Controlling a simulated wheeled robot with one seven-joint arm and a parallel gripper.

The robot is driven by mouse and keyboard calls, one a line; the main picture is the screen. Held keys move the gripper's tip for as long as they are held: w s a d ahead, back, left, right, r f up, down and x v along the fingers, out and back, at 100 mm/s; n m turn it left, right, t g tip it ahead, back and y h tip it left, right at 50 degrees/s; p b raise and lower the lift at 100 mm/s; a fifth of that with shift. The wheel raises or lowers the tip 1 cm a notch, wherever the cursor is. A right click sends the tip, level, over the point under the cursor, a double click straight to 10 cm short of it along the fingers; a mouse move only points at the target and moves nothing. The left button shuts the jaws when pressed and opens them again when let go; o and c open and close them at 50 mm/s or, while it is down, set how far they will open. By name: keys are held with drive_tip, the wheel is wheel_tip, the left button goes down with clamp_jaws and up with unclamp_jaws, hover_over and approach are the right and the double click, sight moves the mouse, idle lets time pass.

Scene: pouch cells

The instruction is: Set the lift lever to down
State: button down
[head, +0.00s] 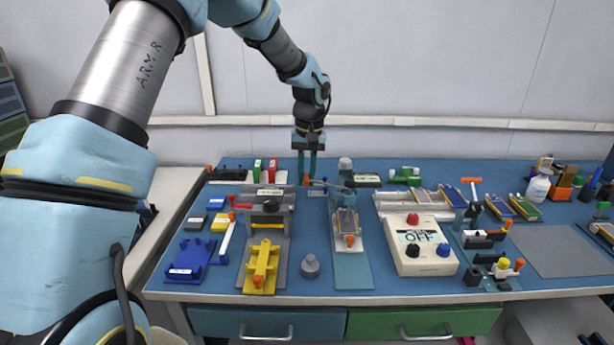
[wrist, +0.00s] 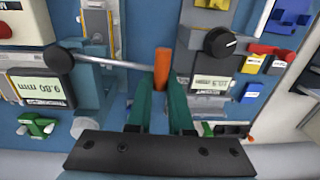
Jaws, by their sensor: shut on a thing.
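The lift lever is a thin metal rod (wrist: 115,64) with an orange grip (wrist: 162,66) at one end and a dark round pivot (wrist: 58,56) at the other. The pivot sits on a grey-blue press-like stand. In the wrist view the rod runs almost level across the picture. My gripper (wrist: 162,102) has its green fingers on either side of the orange grip and is shut on it. In the head view my gripper (head: 307,176) reaches down at the back middle of the blue table, with the orange grip (head: 306,180) between its fingertips. The fingers partly hide the grip.
A grey device with a black dial (wrist: 221,43) and a display stands beside the lever. A white OFF box (head: 420,245), a yellow clamp fixture (head: 262,268) and a grey knob (head: 310,266) stand on the table (head: 215,285). The grey mat (head: 560,250) at right is clear.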

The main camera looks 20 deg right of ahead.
drive_tip(key=shift+f+g+h+b, duration=0.8)
drive_tip(key=shift+f+h, duration=0.4)
drive_tip(key=shift+h, duration=0.35)
drive_tip(key=shift+f+g+h+b, duration=0.6)
drive_tip(key=shift+f+h+b, duration=0.45)
drive_tip(key=shift+h, duration=0.5)
drive_tip(key=shift+d+f, duration=0.1)
drive_tip(key=c, duration=0.8)
unclamp_jaws()
drive_tip(key=b+v, duration=0.2)
drive_tip(key=v, duration=0.8)
drive_tip(key=shift+w+a+r, duration=0.1)
drive_tip(key=shift+a+r, duration=0.15)
drive_tip(key=shift+a, duration=0.1)
